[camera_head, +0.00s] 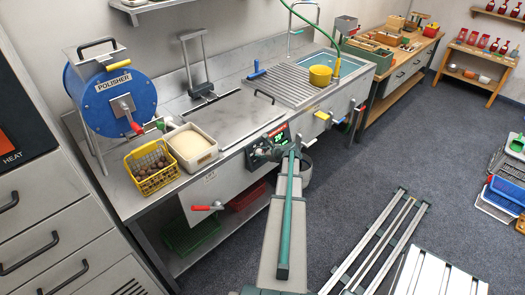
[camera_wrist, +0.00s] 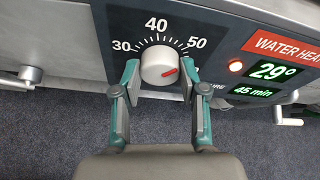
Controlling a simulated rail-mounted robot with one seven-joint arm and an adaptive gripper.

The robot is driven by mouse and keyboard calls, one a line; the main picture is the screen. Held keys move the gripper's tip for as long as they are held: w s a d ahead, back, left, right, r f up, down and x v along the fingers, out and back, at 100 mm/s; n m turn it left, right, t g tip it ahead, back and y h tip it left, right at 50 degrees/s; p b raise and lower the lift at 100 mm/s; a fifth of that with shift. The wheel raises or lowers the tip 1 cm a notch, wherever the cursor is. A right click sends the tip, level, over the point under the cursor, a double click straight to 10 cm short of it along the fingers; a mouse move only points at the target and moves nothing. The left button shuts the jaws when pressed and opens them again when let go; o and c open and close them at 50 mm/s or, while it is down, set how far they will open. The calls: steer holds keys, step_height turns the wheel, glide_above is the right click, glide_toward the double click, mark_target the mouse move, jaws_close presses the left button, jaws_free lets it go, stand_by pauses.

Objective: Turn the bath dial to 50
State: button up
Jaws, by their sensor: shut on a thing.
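The bath dial (camera_wrist: 158,62) is a round white knob on a dark panel in the wrist view, with an arc scale marked 30, 40 and 50. Its red mark sits at the lower right of the face and slants slightly up to the right, toward the 50 side. My gripper (camera_wrist: 160,74) has its two teal fingers on the left and right sides of the dial, shut on it. In the head view, my gripper (camera_head: 267,152) is at the control panel on the bench front and hides the dial.
The water heat display (camera_wrist: 275,72) reads 29°, with 45 min on a display (camera_wrist: 255,91) below. A lever handle (camera_wrist: 29,76) juts out at the left. On the bench are a blue polisher drum (camera_head: 125,100), a yellow basket (camera_head: 133,170) of chestnuts and a white tub (camera_head: 205,159).

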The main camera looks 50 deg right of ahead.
steer(key=shift+m, duration=0.4)
steer(key=o, duration=1.1)
steer(key=shift+o, duration=0.2)
steer(key=v, duration=1.2)
steer(key=shift+d, duration=0.15)
